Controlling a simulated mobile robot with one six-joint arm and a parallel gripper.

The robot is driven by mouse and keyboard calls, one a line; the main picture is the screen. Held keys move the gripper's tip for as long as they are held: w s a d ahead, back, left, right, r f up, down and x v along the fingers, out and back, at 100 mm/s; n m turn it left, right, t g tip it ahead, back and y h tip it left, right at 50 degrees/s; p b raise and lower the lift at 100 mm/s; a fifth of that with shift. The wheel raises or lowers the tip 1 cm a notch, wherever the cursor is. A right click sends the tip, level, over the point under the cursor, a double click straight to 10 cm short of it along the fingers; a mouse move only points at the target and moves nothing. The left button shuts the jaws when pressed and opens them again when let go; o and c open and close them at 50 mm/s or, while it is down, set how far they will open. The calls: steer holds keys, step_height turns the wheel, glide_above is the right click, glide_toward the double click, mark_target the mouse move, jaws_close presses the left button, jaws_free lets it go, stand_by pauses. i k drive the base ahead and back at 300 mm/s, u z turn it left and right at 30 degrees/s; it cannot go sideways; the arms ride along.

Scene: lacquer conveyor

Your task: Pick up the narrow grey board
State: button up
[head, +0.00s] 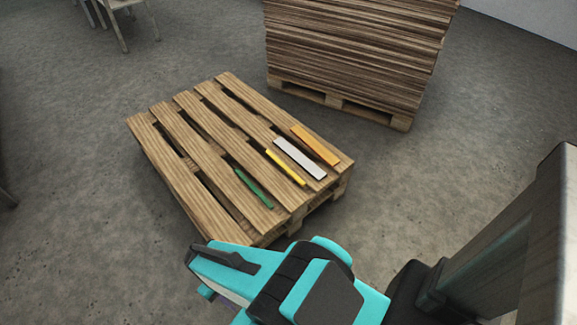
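A light grey board (299,158) lies flat on the wooden pallet (192,157), towards its right end. It lies between a yellow strip (285,168) on its left and an orange board (315,146) on its right, and it is wider than the yellow strip. My gripper (208,271), turquoise and black, is at the bottom of the head view, in front of the pallet's near corner and apart from the boards. Its fingertips point left. The arm's own housing partly hides the fingers, so the gap between them does not show.
A green strip (254,188) lies further left on the pallet, along a gap between slats. A tall stack of brown boards (355,50) stands on another pallet behind. A chair (122,20) is at the back left.

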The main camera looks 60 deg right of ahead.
mark_target(308, 165)
steer(key=z, duration=1.05)
steer(key=k, duration=1.35)
steer(key=z, duration=0.35)
steer(key=i, duration=1)
